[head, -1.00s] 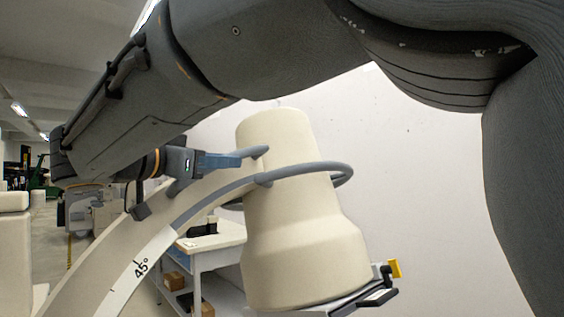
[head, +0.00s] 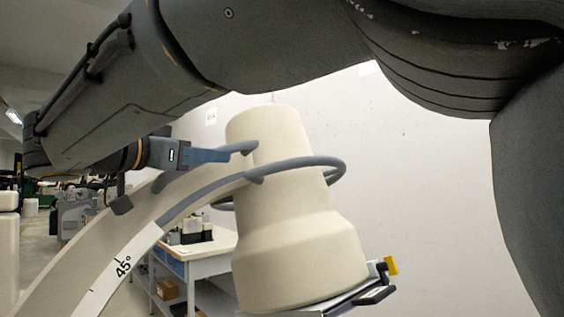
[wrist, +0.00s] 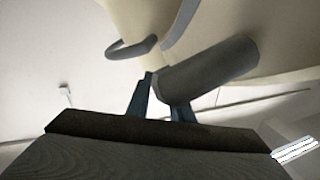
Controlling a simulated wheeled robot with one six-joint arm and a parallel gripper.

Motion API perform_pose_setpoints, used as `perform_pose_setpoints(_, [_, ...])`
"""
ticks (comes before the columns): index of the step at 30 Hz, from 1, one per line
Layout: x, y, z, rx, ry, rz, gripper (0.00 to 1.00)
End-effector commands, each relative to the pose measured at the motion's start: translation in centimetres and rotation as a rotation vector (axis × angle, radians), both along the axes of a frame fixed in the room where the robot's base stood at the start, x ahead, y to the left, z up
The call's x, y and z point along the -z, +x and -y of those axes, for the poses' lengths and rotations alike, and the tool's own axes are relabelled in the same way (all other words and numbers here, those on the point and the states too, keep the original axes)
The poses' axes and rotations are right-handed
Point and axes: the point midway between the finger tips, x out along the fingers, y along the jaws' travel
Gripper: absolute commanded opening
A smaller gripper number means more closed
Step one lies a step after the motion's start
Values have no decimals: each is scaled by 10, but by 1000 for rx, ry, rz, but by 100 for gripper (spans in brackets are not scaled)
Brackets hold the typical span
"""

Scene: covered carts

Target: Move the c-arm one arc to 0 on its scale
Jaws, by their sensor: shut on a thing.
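The c-arm's cream arc (head: 62,262) curves up from the lower left in the head view. Its white scale strip (head: 112,275) shows a 45° mark. A cream cylindrical housing (head: 290,215), ringed by a grey rail (head: 310,161), sits at the arc's upper end. My gripper (head: 226,154) is shut on a short grey handle (head: 244,147) near the top of the housing. The wrist view shows the blue fingers (wrist: 160,105) around the grey handle (wrist: 208,70). The 0 mark is not in view.
A white workbench (head: 205,250) with items on top and boxes below stands behind the arc. A device with a yellow part (head: 391,265) sits at the housing's lower end. A plain wall (head: 430,190) fills the right background.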

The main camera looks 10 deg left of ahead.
Motion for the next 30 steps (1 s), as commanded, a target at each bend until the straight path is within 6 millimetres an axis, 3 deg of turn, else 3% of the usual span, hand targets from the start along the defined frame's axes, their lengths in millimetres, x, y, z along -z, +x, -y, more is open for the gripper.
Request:
perform_pose_setpoints(8, [2,-1,-1,-2,-4,-4,0])
perform_pose_setpoints(9, [2,-1,-1,-2,-4,-4,23])
perform_pose_setpoints(12, [2,0,-1,-1,-3,-2,38])
perform_pose_setpoints(30, [3,-4,-5,11,0,0,38])
